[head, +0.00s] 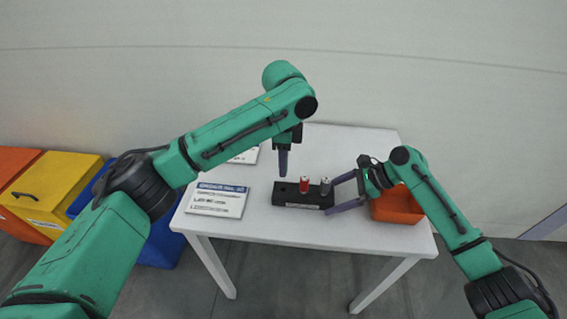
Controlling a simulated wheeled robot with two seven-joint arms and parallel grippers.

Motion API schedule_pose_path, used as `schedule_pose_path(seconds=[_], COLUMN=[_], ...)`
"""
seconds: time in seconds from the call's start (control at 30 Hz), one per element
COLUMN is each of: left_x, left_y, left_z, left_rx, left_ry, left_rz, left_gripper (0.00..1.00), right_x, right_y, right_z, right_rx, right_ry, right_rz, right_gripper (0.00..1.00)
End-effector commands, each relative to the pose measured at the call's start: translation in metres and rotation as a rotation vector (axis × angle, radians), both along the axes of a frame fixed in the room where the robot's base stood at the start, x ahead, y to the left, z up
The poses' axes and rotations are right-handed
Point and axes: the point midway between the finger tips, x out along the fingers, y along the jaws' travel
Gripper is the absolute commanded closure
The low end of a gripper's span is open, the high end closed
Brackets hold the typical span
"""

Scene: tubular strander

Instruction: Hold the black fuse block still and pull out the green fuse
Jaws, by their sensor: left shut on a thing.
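The black fuse block (290,198) lies on the white table, with a red fuse (304,184) near its middle and a grey fuse (325,187) near its right end. My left gripper (283,172) points straight down at the block's left end. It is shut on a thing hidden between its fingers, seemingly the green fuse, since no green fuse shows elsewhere. Whether this fuse still touches the block cannot be told. My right gripper (334,196) comes from the right, its fingers spread either side of the block's right end. I cannot tell whether they press on it.
An orange bin (398,206) stands to the right of the block, partly behind my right arm. A printed sign (217,200) lies at the left, another (245,156) behind my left arm. Yellow (52,190) and blue (160,250) bins stand left of the table (340,145).

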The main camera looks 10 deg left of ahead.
Motion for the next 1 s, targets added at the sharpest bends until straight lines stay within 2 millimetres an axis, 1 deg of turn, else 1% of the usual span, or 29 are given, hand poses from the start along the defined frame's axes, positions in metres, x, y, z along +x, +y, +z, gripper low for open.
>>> schedule_pose_path(seconds=[0.53,1.0], left_x=[0.0,0.0], left_y=[0.0,0.0], left_z=[0.001,0.037], left_rx=[0.0,0.0], left_ry=[0.0,0.0], left_rz=[0.0,0.0], left_gripper=[1.0,1.0], right_x=[0.0,0.0], right_y=[0.0,0.0], right_z=[0.001,0.029], right_rx=[0.0,0.0], right_ry=[0.0,0.001], right_rz=[0.0,0.0], right_gripper=[0.0,0.0])
